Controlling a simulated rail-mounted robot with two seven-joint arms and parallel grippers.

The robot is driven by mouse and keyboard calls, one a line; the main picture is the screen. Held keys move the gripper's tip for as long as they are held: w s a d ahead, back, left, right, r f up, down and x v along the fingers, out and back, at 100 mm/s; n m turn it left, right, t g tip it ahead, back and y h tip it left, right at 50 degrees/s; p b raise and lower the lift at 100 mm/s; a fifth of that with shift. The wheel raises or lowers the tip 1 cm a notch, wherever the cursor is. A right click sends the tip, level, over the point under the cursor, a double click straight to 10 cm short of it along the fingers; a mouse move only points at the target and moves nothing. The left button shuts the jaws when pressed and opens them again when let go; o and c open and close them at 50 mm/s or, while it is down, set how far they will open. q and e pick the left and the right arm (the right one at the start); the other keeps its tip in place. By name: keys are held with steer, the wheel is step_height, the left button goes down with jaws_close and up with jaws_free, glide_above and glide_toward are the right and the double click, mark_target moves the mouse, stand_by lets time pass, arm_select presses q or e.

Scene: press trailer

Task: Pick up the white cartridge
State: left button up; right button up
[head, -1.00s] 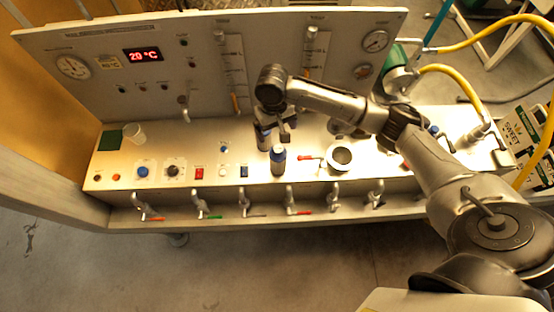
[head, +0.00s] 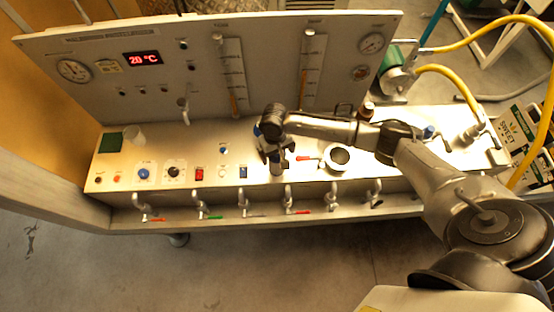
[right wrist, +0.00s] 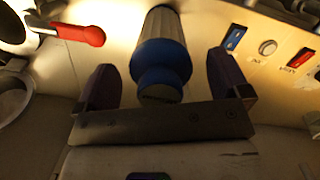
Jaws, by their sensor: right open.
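A pale cylinder with a blue cap, which looks like the white cartridge (head: 277,169), stands on the panel's ledge in the head view. My right gripper (head: 275,153) is right above it and hides its top. In the right wrist view the cartridge (right wrist: 160,42) lies between the two open fingers of my right gripper (right wrist: 165,82), with a gap on each side. Its blue cap points toward the gripper's palm. I cannot tell whether the fingertips are level with its body. My left gripper is not in view.
A grey metal cup (head: 340,158) and a red-handled valve (right wrist: 82,35) are close to the right of the cartridge. Several valve handles (head: 290,200) line the front edge. The upright gauge panel (head: 110,98) rises behind.

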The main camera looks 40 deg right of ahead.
steer(key=shift+f, duration=0.9)
steer(key=shift+c, duration=0.3)
steer(key=c, duration=1.4)
